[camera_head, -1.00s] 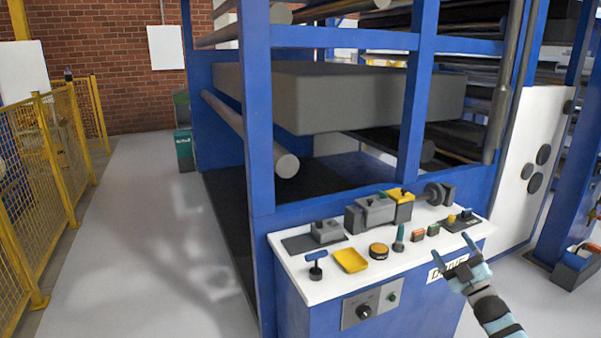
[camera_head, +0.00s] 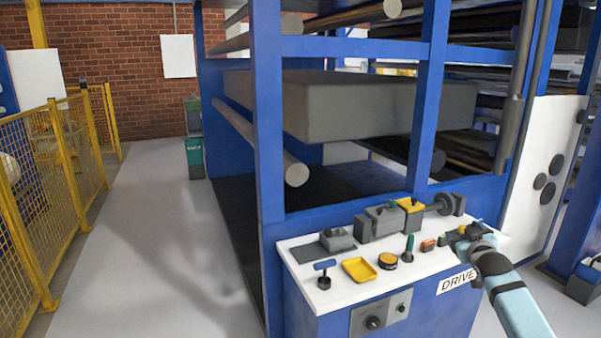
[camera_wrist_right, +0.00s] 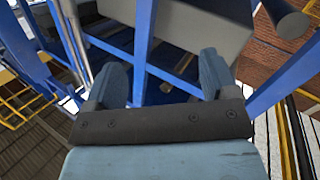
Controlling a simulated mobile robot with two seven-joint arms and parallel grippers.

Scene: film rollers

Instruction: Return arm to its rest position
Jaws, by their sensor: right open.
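My right arm comes in from the lower right in the head view. Its gripper (camera_head: 462,236) is over the right end of the white-topped control panel (camera_head: 335,285), hiding some of the small controls there. In the right wrist view the two blue fingers of this gripper (camera_wrist_right: 163,82) stand wide apart with nothing between them. Blue machine frame bars show beyond them. My left gripper does not show.
The panel carries a yellow tray (camera_head: 359,269), a round yellow-topped button (camera_head: 388,261) and a blue-handled lever (camera_head: 324,272). The blue machine frame (camera_head: 267,130) rises behind. A yellow mesh fence (camera_head: 55,170) stands at left, with clear floor (camera_head: 165,240) between.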

